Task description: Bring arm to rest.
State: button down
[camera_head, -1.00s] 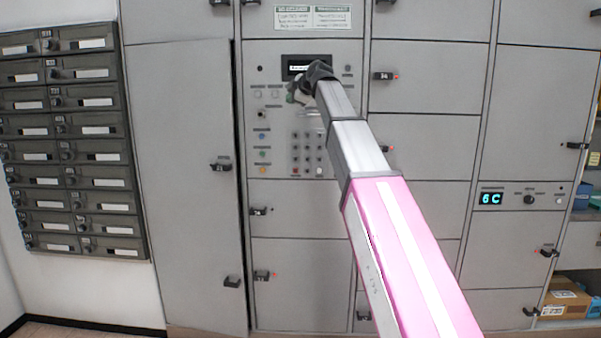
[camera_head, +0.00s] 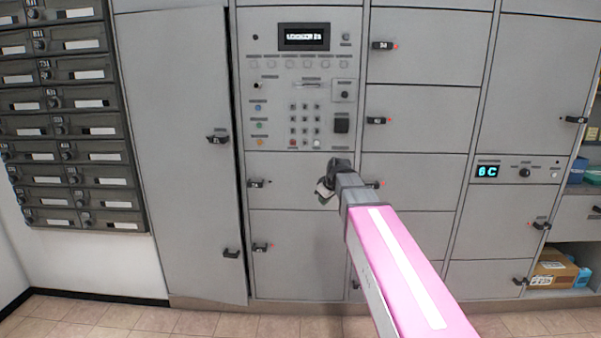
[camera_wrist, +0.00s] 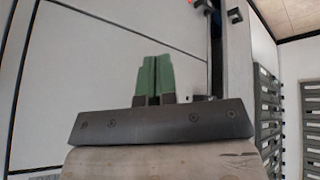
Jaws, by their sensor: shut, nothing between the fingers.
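My arm reaches forward from the bottom right of the head view. Its pink link leads to a grey section and a dark wrist. My gripper (camera_head: 325,190) is at the far end, in front of the grey lockers below the control panel, and is small there. In the wrist view my gripper (camera_wrist: 154,60) shows two green fingers side by side, shut with nothing between them. A plain grey locker door (camera_wrist: 85,75) is behind the fingers. I cannot tell the exact gap to the door.
The locker wall carries a control panel (camera_head: 305,85) with a keypad and several doors with dark handles. A bank of dark mailboxes (camera_head: 70,120) hangs at left. A cardboard box (camera_head: 552,274) sits on a shelf at right. Tiled floor (camera_head: 120,315) is clear along the front.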

jog(key=s+d+f+m+g+h, duration=0.1)
jog(key=s+d+f+m, duration=0.3)
jog(key=s+f, duration=0.8)
jog(key=s+d+f+m+g+h, duration=0.1)
jog(key=s+d+f+m+g, duration=0.3)
jog(key=s+f, duration=0.7)
notch_tip(320, 180, down, 2)
jog(key=shift+s+d+f+m+h, duration=0.1)
jog(key=shift+s+d+m+h, duration=0.4)
jog(key=shift+d, duration=0.45)
jog(key=shift+w, duration=0.1)
